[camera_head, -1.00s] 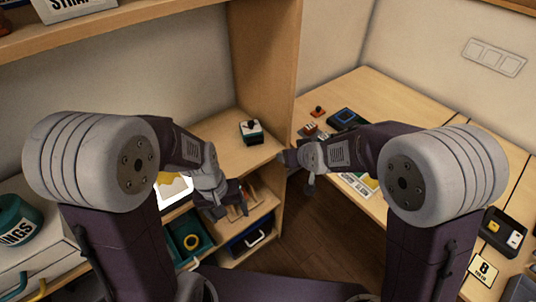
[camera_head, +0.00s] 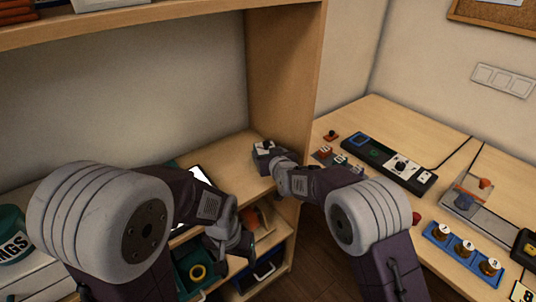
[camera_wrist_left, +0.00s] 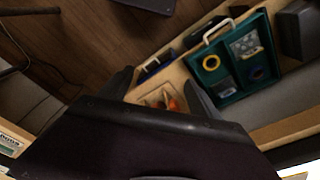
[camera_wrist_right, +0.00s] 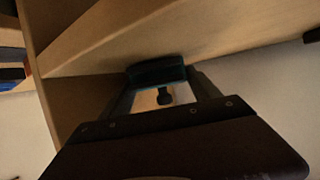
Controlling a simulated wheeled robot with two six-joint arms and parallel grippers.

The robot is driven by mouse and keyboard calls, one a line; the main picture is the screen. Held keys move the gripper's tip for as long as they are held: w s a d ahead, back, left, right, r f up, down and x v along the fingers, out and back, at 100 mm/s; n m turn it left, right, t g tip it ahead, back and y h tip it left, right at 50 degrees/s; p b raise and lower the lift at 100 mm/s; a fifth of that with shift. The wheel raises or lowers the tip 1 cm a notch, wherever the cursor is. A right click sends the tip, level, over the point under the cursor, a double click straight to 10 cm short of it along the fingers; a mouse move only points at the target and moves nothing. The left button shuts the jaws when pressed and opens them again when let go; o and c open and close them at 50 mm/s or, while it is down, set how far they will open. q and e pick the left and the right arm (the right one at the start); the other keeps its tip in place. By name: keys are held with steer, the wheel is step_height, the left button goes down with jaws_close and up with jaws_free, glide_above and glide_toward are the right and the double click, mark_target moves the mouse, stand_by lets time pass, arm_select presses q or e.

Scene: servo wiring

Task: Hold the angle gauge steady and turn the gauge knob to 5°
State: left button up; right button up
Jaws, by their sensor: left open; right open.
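My right gripper (camera_wrist_right: 163,88) is open around or just above the gauge; contact cannot be told. It partly hides the gauge in the head view. My left gripper (camera_head: 243,252) is open and empty, lower, in front of the shelf; its fingers also show in the left wrist view (camera_wrist_left: 158,88).
A teal tray (camera_wrist_left: 262,84) and a blue bin (camera_head: 262,267) sit on the lower shelf below my left gripper. The upright panel (camera_head: 285,85) stands close behind the gauge. The desk (camera_head: 400,120) at right holds a black device and several knobs.

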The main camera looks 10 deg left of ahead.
steer(key=shift+w+a+f, duration=0.25)
steer(key=shift+w+a, duration=0.1)
steer(key=shift+w, duration=0.25)
